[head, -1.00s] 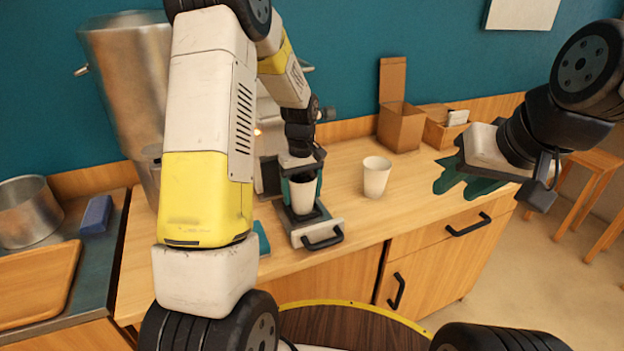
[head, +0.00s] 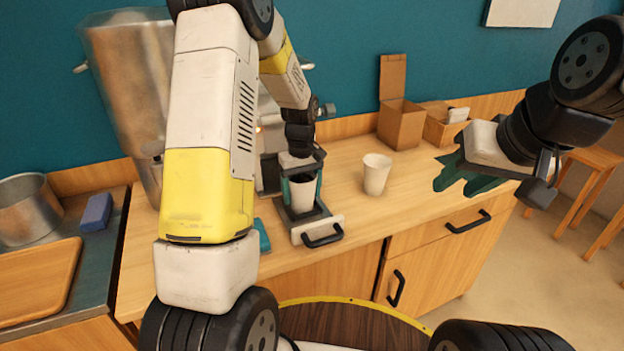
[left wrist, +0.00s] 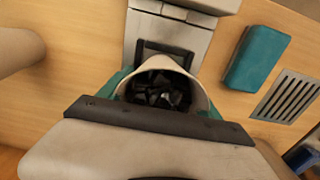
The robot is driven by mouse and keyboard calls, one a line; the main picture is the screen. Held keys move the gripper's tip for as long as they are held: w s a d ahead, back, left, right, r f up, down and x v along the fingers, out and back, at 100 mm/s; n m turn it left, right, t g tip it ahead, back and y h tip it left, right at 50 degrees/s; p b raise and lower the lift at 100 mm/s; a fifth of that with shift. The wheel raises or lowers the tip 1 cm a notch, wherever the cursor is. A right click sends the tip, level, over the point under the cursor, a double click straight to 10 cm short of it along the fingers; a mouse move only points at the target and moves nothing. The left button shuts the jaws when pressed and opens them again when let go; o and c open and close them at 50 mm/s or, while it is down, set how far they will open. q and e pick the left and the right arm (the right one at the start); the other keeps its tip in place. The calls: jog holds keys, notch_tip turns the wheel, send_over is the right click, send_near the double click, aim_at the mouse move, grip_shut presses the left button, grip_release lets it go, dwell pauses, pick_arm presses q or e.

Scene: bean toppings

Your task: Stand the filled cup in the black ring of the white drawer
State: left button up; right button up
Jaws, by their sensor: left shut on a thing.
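My left gripper (head: 302,190) is shut on a white cup (head: 301,197), its green fingers on either side of the cup. In the left wrist view the cup (left wrist: 161,86) is filled with dark pieces. The cup is upright over the pulled-out white drawer (head: 318,230) with a black handle; the drawer also shows in the left wrist view (left wrist: 140,25). The black ring is mostly hidden by the cup, and I cannot tell whether the cup touches it. My right gripper (head: 463,184) hangs over the right end of the counter, its green fingers apart and empty.
A second white cup (head: 376,175) stands on the counter right of the drawer. Cardboard boxes (head: 401,125) are at the back. A teal sponge (head: 261,236) lies left of the drawer. A tall metal container (head: 125,85) is at the back left. The counter between the cup and boxes is clear.

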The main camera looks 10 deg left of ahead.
pick_arm(q)
jog(key=o, duration=1.9)
jog(key=s+r+m+t, duration=0.1)
jog(key=s+r, duration=0.3)
jog(key=r, duration=0.3)
jog(key=s+r+m+t+h, duration=0.1)
jog(key=s+r, duration=0.3)
jog(key=r, duration=0.3)
jog(key=s+r+m+t, duration=0.1)
jog(key=s+r+m, duration=0.15)
jog(key=r, duration=0.45)
jog(key=s+r+m+t, duration=0.1)
jog(key=s, duration=0.3)
jog(key=s+d+r+m+t, duration=0.1)
jog(key=s, duration=0.4)
jog(key=s+d+r+m+t+h, duration=0.1)
jog(key=s, duration=0.3)
jog(key=shift+s+d, duration=0.1)
jog(key=shift+s, duration=0.3)
